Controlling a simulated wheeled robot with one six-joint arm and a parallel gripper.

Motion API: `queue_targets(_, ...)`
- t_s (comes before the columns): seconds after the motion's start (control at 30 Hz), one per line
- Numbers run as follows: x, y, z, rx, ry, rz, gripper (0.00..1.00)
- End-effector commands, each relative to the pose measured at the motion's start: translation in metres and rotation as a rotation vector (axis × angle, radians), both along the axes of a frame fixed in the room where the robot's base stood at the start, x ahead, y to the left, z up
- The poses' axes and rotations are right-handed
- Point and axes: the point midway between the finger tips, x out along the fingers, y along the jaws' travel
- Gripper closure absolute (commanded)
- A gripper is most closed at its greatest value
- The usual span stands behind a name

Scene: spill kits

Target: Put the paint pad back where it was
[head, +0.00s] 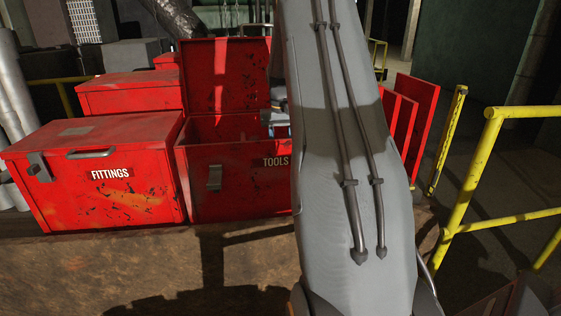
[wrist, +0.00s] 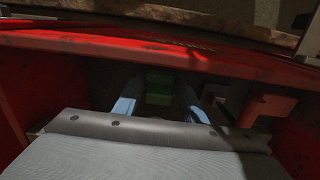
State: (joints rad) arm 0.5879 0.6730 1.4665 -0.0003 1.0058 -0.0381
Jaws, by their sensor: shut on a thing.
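The red TOOLS box (head: 235,185) stands in the middle of the head view with its lid raised. In the wrist view, the red wall of a box (wrist: 150,50) runs across the top, and its inside is dark. My gripper (wrist: 158,98) is down inside this box, its two pale blue-lit fingers shut on a dark green thing (wrist: 158,88). This looks like the paint pad, but shadow hides its shape. Its underside and the box floor beneath it are hidden. My arm covers the right part of the TOOLS box in the head view.
A shut red FITTINGS box (head: 110,195) stands to the left of the TOOLS box. In the wrist view, a red block-like thing (wrist: 268,106) is at the right of the fingers. Red panels (head: 415,125) and yellow railings (head: 480,160) stand at the right.

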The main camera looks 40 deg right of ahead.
Motion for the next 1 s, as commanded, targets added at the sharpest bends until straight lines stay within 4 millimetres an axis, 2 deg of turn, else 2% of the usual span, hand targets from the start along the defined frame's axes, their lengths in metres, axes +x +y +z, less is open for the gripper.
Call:
queue_targets(0.17,-0.001,0.000,-0.014,0.002,0.003,0.000,0.84)
queue_targets(0.33,0.000,0.000,-0.036,0.001,0.001,0.000,0.84)
queue_targets(0.73,0.000,0.000,-0.043,0.000,0.000,0.000,0.84)
queue_targets(0.77,0.000,0.000,-0.043,0.000,0.000,0.000,0.60)
queue_targets(0.83,0.000,0.000,-0.043,0.000,0.000,0.000,0.48)
queue_targets(0.87,0.000,0.000,-0.043,0.000,0.000,0.000,0.44)
queue_targets(1.0,0.000,0.000,-0.042,0.000,0.000,0.000,0.44)
